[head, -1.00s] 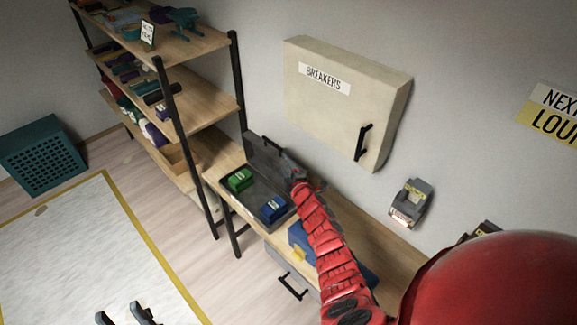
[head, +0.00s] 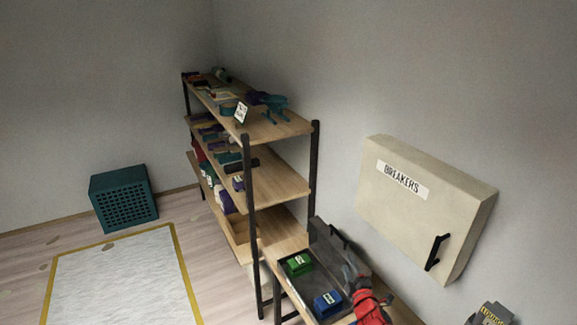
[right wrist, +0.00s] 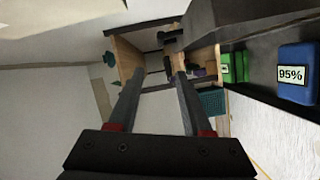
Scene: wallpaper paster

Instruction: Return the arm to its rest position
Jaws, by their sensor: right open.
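My right arm (head: 370,308), red with a dark gripper (head: 354,268), reaches in from the bottom right of the head view. The gripper is beside the open dark case, near its raised lid. I cannot tell from here whether it touches the lid. In the right wrist view the two fingers (right wrist: 160,78) stand apart with nothing between them. The case (head: 318,282) stands on the wooden bench and holds a green block (head: 299,264) and a blue block (head: 327,304). The blue block also shows in the wrist view (right wrist: 297,78), marked 95%. My left gripper is out of view.
A wooden shelf unit (head: 283,184) with several items stands behind the bench. A beige BREAKERS box (head: 420,215) is on the wall to the right. A teal crate (head: 124,198) and a pale mat (head: 118,280) are on the floor at left, where there is free room.

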